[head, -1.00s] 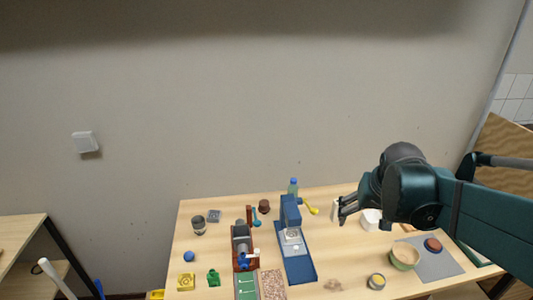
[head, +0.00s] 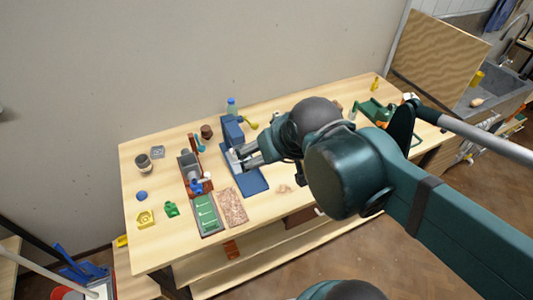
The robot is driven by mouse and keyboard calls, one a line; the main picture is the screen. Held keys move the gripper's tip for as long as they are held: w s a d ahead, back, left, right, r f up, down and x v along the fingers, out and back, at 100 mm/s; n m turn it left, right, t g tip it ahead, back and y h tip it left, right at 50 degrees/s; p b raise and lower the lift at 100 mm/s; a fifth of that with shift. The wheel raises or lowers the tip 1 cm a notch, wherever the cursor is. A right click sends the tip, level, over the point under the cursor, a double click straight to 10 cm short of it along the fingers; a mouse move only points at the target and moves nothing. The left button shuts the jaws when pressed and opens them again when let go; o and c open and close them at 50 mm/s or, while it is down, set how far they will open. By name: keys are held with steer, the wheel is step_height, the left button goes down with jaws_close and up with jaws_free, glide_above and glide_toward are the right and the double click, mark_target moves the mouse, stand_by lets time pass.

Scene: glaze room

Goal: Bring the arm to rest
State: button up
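My gripper (head: 240,157) is at the end of my dark teal arm, which reaches in from the right in the head view. Its fingers point left, over or in front of the blue device (head: 232,131) on its blue base plate (head: 256,184). The two fingers look apart, with no object clearly seen between them. I cannot tell how high they are above the plate. My arm hides the middle right of the wooden table (head: 160,258).
Left of the gripper are a grey and brown device (head: 188,165), a green board (head: 206,214) and a speckled board (head: 232,207). A sink (head: 490,85) is at the right.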

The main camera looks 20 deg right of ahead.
steer(key=shift+s+a, duration=0.25)
steer(key=shift+a, duration=0.1)
steer(key=shift+f, duration=0.1)
step_height(320, 180, down, 8)
steer(key=b, duration=0.8)
steer(key=shift+f, duration=0.15)
